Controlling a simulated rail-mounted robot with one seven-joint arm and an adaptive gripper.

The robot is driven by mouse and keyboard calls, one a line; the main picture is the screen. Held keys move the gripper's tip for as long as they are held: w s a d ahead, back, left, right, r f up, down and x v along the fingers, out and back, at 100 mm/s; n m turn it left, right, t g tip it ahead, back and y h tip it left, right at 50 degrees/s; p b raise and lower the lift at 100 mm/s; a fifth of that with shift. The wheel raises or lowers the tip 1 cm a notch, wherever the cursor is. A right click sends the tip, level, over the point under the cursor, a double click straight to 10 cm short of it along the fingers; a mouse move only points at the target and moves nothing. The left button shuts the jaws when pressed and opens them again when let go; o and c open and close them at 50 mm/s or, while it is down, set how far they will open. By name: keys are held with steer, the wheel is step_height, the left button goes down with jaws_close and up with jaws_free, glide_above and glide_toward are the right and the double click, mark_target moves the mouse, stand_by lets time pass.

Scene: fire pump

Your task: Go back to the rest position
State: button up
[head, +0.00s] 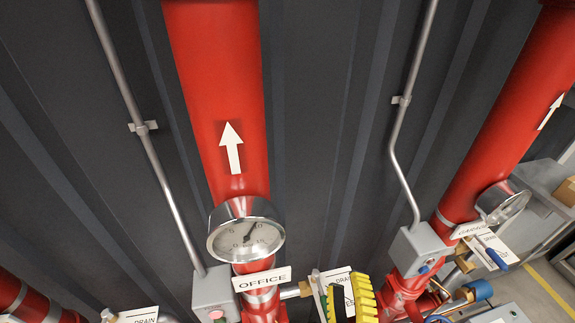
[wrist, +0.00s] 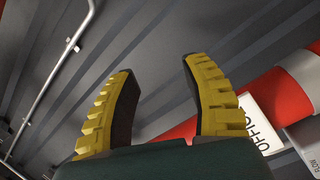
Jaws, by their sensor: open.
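My gripper shows in the wrist view (wrist: 158,90) with its two yellow ribbed fingers apart and nothing between them. In the head view, yellow ribbed parts of my gripper (head: 350,299) show at the bottom, just right of the OFFICE label, in front of a white DRAIN tag. The rest of my arm is out of the head view. The OFFICE label (head: 262,279) sits on the middle red pipe (head: 217,90) below a round gauge (head: 246,232). In the wrist view, the OFFICE label (wrist: 260,124) is right of the right finger; I cannot tell any contact.
A second red pipe (head: 510,110) with a gauge (head: 502,203) stands at the right. Grey conduits (head: 150,150) run down to grey boxes (head: 213,291). A blue-handled valve (head: 478,291) is at the lower right. The dark corrugated wall (head: 320,120) lies behind; space before its upper part looks clear.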

steer(key=w+a+r+m+t+y+p, duration=0.1)
steer(key=a+r+t+p, duration=0.15)
steer(key=r, duration=1.05)
steer(key=a+r+t+y+p, duration=0.1)
steer(key=a+r+p, duration=0.15)
steer(key=r, duration=0.95)
steer(key=s+r+m+h, duration=0.1)
steer(key=s+r+m, duration=0.4)
steer(key=r+m, duration=0.35)
step_height(320, 180, down, 16)
steer(key=m+b, duration=0.2)
steer(key=b, duration=1.3)
steer(key=shift+d+h, duration=0.25)
steer(key=shift+h, duration=0.15)
steer(key=shift+w+m, duration=0.1)
steer(key=shift+m, duration=0.15)
